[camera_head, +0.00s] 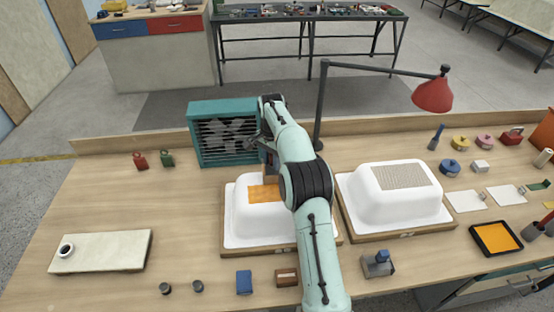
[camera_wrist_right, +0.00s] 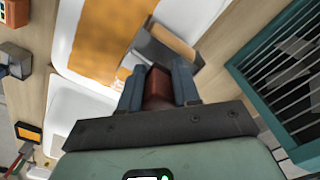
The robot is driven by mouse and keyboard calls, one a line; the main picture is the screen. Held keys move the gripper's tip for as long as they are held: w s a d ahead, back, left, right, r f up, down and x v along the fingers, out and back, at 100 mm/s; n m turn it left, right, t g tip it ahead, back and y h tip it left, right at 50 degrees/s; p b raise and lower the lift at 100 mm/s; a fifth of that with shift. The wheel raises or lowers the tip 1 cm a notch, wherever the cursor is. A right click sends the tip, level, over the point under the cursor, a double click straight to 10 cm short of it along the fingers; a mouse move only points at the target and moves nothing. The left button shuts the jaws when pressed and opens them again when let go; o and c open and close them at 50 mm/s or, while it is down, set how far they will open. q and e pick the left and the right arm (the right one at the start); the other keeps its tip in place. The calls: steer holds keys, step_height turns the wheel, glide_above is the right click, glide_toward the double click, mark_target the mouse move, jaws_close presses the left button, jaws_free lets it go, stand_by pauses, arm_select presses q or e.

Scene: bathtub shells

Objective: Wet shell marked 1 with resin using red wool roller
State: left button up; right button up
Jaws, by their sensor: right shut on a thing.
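A white tub shell (camera_head: 242,215) stands on a white board at the middle of the bench, with an orange wet patch (camera_head: 262,193) on its top. The patch also shows in the wrist view (camera_wrist_right: 105,35). A second white shell (camera_head: 365,205) with a grey mesh patch stands to its right. I cannot read their marks. My right gripper (camera_wrist_right: 158,90) is shut on the red-brown handle of a roller; its grey frame and tan roller (camera_wrist_right: 172,42) lie over or against the shell by the patch's edge; contact is unclear. My left gripper is not in view.
A black tray with orange resin (camera_head: 496,238) lies at the right. A teal slatted box fan (camera_head: 222,133) stands behind the first shell, close to my gripper. A red lamp (camera_head: 432,95) hangs above the second shell. The bench's left middle is clear.

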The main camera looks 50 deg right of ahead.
steer(key=shift+w+a, duration=1.55)
steer(key=shift+a, duration=0.25)
steer(key=shift+w+a, duration=1.5)
steer(key=shift+a, duration=0.3)
step_height(320, 180, up, 6)
steer(key=shift+s, duration=0.1)
